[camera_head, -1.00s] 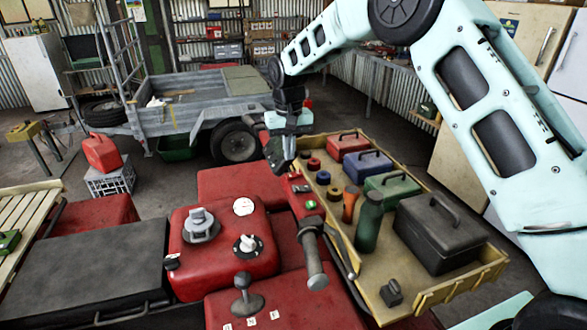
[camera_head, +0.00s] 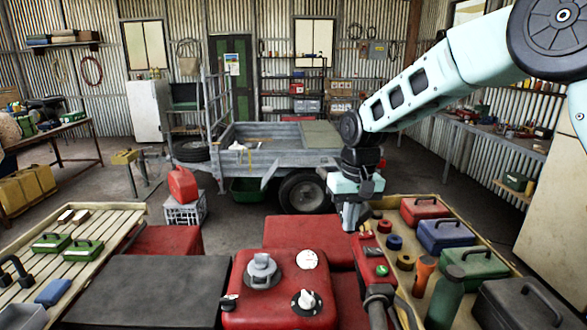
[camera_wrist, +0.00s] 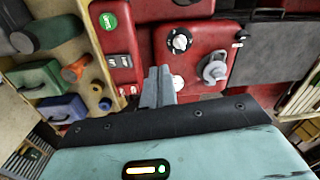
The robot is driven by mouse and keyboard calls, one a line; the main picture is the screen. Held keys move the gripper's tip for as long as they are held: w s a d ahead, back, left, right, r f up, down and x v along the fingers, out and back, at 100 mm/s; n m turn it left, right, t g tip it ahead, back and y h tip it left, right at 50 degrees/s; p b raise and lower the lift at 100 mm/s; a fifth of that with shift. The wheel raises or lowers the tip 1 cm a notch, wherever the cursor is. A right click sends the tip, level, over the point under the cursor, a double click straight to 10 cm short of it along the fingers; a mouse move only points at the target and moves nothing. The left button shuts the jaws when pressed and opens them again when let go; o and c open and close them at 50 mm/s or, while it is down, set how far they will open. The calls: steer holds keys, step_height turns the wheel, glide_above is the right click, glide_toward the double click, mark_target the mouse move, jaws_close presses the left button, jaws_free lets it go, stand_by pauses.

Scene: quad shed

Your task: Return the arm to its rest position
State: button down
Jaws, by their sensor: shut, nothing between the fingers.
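My arm reaches in from the upper right in the head view, bent, with my gripper (camera_head: 350,217) pointing down. The gripper hangs above the red quad body, near the left edge of the wooden tray (camera_head: 404,297). Its fingers are together and empty; in the wrist view the closed fingers (camera_wrist: 157,88) show above the red panels. The red panel with a green button (camera_head: 373,262) lies just below and right of the gripper in the head view. I cannot tell the exact height of the fingers above it.
The tray holds a red toolbox (camera_head: 425,211), a blue toolbox (camera_head: 445,236), a green toolbox (camera_head: 468,265) and a dark toolbox (camera_head: 528,302). A grey trailer (camera_head: 262,155) stands behind. A slatted rack (camera_head: 105,225) is at left.

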steer(key=s+a+f+n+b, duration=0.2)
steer(key=s+b, duration=0.1)
steer(key=s, duration=0.6)
steer(key=s+a+f+n+b, duration=0.1)
steer(key=s+a+f+b, duration=0.15)
steer(key=s, duration=0.65)
steer(key=s+d+f+n+b, duration=0.1)
steer(key=s+d+f+b, duration=0.1)
steer(key=s, duration=0.6)
steer(key=s+d+f+n+b, duration=0.1)
steer(key=s+f+n+b, duration=0.1)
steer(key=s, duration=0.6)
step_height(320, 180, down, 2)
steer(key=shift+s+d+f+b, duration=0.2)
steer(key=shift+d+f+b, duration=0.05)
steer(key=shift+d+b, duration=0.2)
